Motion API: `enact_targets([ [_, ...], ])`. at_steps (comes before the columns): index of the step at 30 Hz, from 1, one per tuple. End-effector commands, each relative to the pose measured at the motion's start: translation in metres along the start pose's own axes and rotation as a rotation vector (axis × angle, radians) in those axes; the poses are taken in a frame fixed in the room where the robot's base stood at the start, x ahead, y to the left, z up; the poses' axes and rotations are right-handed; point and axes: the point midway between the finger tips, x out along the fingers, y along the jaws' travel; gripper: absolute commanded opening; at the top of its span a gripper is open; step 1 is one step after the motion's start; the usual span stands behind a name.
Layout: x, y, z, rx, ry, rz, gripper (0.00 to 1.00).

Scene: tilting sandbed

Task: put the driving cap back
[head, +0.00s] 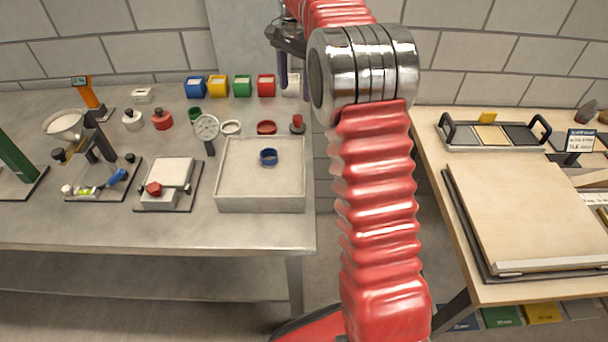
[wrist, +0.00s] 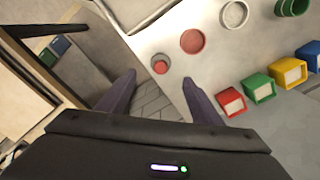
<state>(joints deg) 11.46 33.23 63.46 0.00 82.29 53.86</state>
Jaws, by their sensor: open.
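A small red knobbed piece (head: 297,122) stands upright on a dark base at the right edge of the grey bench; it may be the driving cap, but I cannot be sure. In the wrist view a red round piece (wrist: 160,66) lies just beyond and between my fingertips. My gripper (head: 293,84) is open and empty, with dark purple fingers pointing down over the back right of the bench; its fingers also show in the wrist view (wrist: 158,80).
A red dish (head: 266,128) and a white ring (head: 230,128) are near the knobbed piece. A red box (head: 266,85) and other coloured boxes line the back. A dial gauge (head: 207,130) stands left of the tray. A gap separates the bench from the wooden table (head: 430,150).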

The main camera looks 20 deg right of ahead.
Motion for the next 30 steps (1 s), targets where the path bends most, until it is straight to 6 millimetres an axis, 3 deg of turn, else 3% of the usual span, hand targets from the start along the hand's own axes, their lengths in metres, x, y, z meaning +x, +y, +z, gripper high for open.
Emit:
enact_targets([
  [6,-0.034,0.020,0.032,-0.118,0.032,-0.041,0.60],
  [15,-0.067,0.058,0.080,-0.300,0.084,-0.096,0.60],
  [30,-0.090,0.136,0.158,-0.599,0.188,-0.176,0.60],
])
